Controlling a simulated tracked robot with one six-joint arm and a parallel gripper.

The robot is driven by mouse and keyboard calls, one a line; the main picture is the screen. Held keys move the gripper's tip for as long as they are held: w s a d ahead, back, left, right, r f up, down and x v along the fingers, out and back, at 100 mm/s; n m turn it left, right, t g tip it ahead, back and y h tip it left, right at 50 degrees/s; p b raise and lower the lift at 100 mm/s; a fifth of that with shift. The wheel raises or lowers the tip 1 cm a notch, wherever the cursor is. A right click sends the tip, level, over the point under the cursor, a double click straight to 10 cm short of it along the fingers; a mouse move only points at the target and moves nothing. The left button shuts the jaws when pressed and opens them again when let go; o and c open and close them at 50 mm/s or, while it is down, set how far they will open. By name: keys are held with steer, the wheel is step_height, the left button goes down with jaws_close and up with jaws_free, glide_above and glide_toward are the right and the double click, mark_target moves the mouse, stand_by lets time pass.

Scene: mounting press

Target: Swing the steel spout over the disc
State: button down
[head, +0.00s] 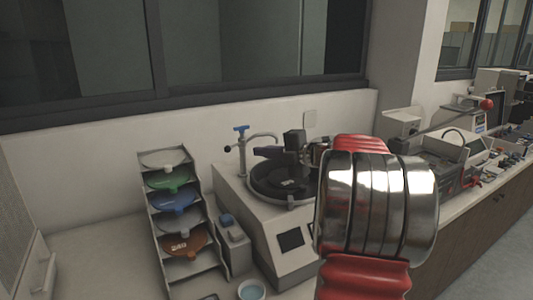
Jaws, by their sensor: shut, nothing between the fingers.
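The steel spout (260,135) is a thin curved tube at the back of the grey grinding machine, in the head view. It rises beside a post with a blue tap handle (241,129) and arches to the right. Its far end is close to the dark gripper, and I cannot tell whether they touch. The dark round disc (270,187) lies in the bowl in front of the spout. My gripper (262,152) is shut and empty, pointing left above the back of the disc. It covers part of the disc, and my red and chrome arm hides the machine's right side.
A rack (150,215) of coloured discs stands left of the machine (285,255). A small grey box (234,247) with a blue top and a round dish (251,290) are near it. The wall and window frame are behind. More equipment (455,155) fills the bench at right.

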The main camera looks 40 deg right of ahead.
mark_target(230, 149)
steer(key=x, duration=1)
steer(key=shift+w, duration=0.2)
steer(key=shift+f, duration=0.1)
steer(key=shift+a, duration=0.15)
